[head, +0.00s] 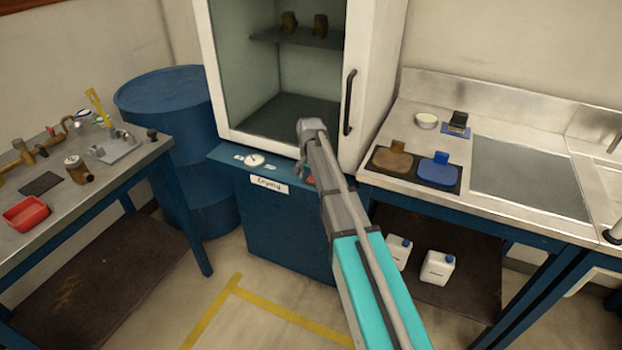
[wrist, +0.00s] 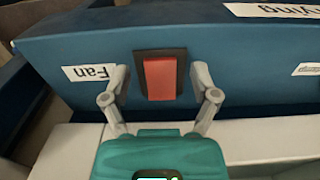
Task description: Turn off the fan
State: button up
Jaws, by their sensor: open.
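A red rocker switch (wrist: 160,79) in a black frame sits on the blue front panel of the cabinet in the wrist view. A white label reading "Fan" (wrist: 89,72) is beside it, upside down in this view. My gripper (wrist: 160,88) is open and empty, with one finger on each side of the switch. I cannot tell whether the fingers touch the panel. In the head view my gripper (head: 304,172) is at the cabinet's front edge and mostly hides the switch. The rocker's on or off position is unclear.
The blue cabinet (head: 285,225) carries a white-framed glass enclosure with a black handle (head: 349,102). A round gauge (head: 254,160) and a "Drying" label (head: 269,185) are left of my gripper. A workbench (head: 125,155) stands left, a steel counter (head: 420,108) right.

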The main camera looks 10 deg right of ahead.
grip_shut()
dwell(0.3)
jog(key=shift+w, duration=0.1)
jog(key=shift+d+r+g, duration=0.1)
jog(key=shift+g, duration=0.2)
jog(key=shift+g+y, duration=0.3)
jog(key=shift+y, duration=0.2)
grip_release()
